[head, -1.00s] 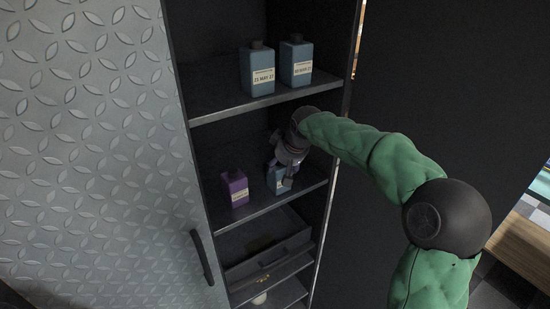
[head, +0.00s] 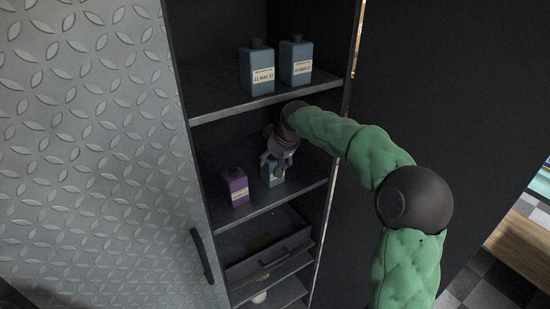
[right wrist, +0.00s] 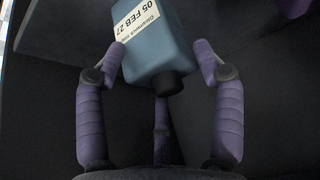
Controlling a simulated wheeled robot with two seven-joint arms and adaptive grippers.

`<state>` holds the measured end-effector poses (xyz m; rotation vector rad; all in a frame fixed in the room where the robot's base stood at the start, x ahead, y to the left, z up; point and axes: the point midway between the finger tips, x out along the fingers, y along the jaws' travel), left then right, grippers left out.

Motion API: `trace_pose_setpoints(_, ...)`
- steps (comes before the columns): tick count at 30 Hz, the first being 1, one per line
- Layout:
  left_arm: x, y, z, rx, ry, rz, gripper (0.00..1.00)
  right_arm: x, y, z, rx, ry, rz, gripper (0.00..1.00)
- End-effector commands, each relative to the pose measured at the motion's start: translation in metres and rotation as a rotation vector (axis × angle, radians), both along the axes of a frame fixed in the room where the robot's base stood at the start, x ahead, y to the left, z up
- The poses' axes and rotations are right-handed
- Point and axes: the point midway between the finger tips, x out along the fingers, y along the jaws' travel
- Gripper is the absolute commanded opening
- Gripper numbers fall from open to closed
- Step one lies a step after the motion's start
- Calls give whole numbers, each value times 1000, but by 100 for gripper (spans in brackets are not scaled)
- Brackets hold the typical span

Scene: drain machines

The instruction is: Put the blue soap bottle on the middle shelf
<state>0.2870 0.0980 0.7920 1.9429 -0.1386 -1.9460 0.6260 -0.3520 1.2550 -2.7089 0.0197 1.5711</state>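The blue soap bottle (head: 273,173) is on or just over the middle shelf (head: 262,205), right of a purple bottle (head: 234,187). I cannot tell whether its base touches the shelf. My right gripper (head: 279,155) reaches it from above right and covers its top. In the right wrist view, the fingers of the right gripper (right wrist: 160,60) press on both sides of the blue bottle (right wrist: 157,45), its dark cap toward the palm and its white label showing. My left gripper is not in view.
Two other blue bottles (head: 257,68) (head: 296,62) stand on the upper shelf (head: 225,104), above my right gripper. A drawer (head: 268,257) lies below the middle shelf. The patterned metal door (head: 95,150) is at the left, a dark panel (head: 440,90) at the right.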

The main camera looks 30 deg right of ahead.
Motion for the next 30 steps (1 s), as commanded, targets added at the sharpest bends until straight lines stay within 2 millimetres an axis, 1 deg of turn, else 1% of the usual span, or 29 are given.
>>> trace_pose_setpoints(11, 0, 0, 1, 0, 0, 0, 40, 0, 0, 2, 0, 0, 0, 81)
trace_pose_setpoints(14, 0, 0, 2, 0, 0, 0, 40, -3, 0, 9, 0, -3, 0, 81)
trace_pose_setpoints(24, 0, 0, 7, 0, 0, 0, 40, -29, 0, 53, 0, -2, 0, 81)
trace_pose_setpoints(30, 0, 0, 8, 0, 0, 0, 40, -37, 1, 66, 0, 0, 0, 81)
